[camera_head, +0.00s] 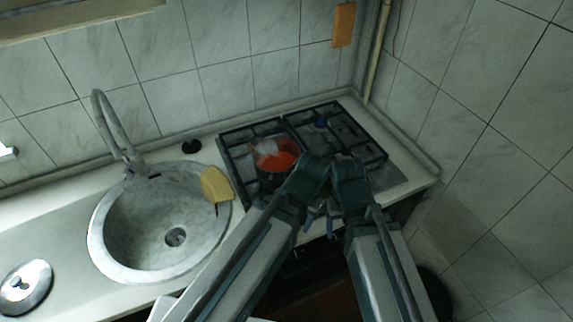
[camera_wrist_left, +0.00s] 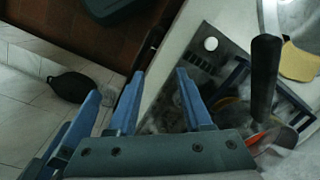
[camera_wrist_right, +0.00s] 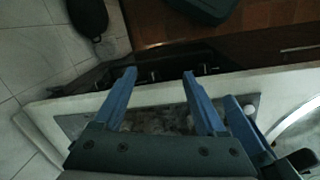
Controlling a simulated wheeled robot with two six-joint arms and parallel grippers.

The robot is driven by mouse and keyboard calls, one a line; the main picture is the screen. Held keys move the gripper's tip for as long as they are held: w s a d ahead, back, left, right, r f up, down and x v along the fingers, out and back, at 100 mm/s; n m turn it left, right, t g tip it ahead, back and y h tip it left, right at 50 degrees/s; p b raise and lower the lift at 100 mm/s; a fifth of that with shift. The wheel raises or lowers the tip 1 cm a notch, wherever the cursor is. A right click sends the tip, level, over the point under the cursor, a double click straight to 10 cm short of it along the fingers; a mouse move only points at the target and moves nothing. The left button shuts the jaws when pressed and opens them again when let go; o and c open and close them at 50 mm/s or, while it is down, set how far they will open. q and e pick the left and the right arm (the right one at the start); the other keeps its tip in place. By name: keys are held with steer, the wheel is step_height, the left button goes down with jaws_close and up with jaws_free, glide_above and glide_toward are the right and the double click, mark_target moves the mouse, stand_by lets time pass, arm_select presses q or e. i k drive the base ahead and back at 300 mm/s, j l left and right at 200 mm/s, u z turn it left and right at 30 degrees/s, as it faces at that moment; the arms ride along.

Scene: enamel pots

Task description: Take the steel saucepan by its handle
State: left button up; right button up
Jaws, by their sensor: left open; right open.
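The steel saucepan (camera_head: 277,160) stands on the hob with something orange-red inside. My left arm partly covers it in the head view, where I cannot make out its handle. In the left wrist view the saucepan (camera_wrist_left: 280,138) is at lower right, its black handle (camera_wrist_left: 264,75) pointing up the picture. My left gripper (camera_wrist_left: 159,73) is open and empty, to the left of the handle and apart from it. My right gripper (camera_head: 331,222) is beside the left one at the hob's front edge. In the right wrist view it (camera_wrist_right: 159,72) is open and empty.
The hob (camera_head: 232,163) has dark grates and a small blue item (camera_head: 320,121). To its left are a yellow cloth (camera_head: 214,185), a round sink (camera_head: 102,238) with a tap, and a steel lid (camera_head: 24,288). A dark pan (camera_wrist_left: 70,86) lies on the tiled floor. My grippers are close together.

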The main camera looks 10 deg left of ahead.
mark_target(290, 149)
steer(key=j+z, duration=0.15)
steer(key=z, duration=0.3)
steer(key=k+z, duration=0.15)
steer(key=z, duration=0.3)
steer(key=k+j+z, duration=0.6)
steer(key=k, duration=0.35)
steer(key=k+j, duration=0.1)
steer(key=k, duration=0.5)
